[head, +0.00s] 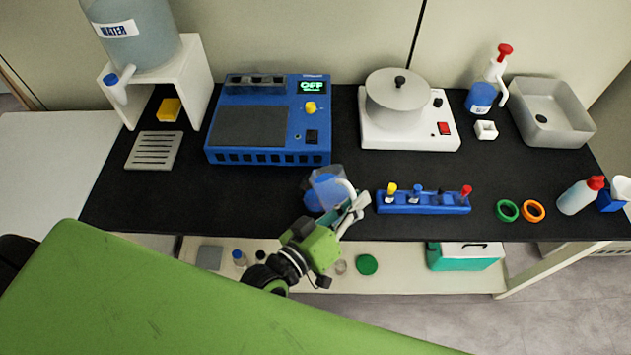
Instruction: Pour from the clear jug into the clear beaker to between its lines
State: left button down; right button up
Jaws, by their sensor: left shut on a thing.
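The clear jug (329,184) holds blue liquid and appears tilted to the left above the front middle of the black bench top. My left gripper (356,204) is shut on the jug, at its pale handle on the right side. A rounded blue shape (313,202) shows just left of and below the jug. I cannot tell whether it is liquid in the clear beaker or something else; the beaker's walls and lines cannot be made out. My right gripper is not in view.
A blue device (268,155) reading OFF stands behind left of the jug. A blue rack (424,209) with coloured-top pieces is close on the right. A white heater unit (410,141) with a round pot stands behind. Green (507,211) and orange (533,211) rings lie farther right.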

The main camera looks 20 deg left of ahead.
aim_at(360, 217)
pick_arm(q)
jog(key=shift+w+a+r+n+p, duration=0.2)
jog(key=shift+r+n+p, duration=0.1)
jog(key=shift+r, duration=0.15)
jog(key=shift+w+a+r+n+p, duration=0.1)
jog(key=shift+a+r+n+p, duration=0.15)
jog(key=shift+r, duration=0.2)
dwell(2.2)
jog(key=shift+w+a+r+n, duration=0.1)
jog(key=shift+n, duration=0.25)
dwell(1.5)
jog(key=d+f+m+b, duration=0.1)
jog(key=s+f+m+b, duration=0.1)
jog(key=f, duration=0.1)
jog(key=s+d+f+m+b, duration=0.1)
jog(key=f, duration=0.1)
jog(key=shift+d+t, duration=0.3)
jog(key=shift+d, duration=0.05)
jog(key=shift+d+r+m, duration=0.1)
jog(key=shift+r+m, duration=0.2)
jog(key=s+d+f+m+t+b, duration=0.1)
jog(key=s+d+f+m+b, duration=0.1)
jog(key=f+m+b, duration=0.3)
jog(key=shift+d+f, duration=0.55)
jog(key=shift+f, duration=0.75)
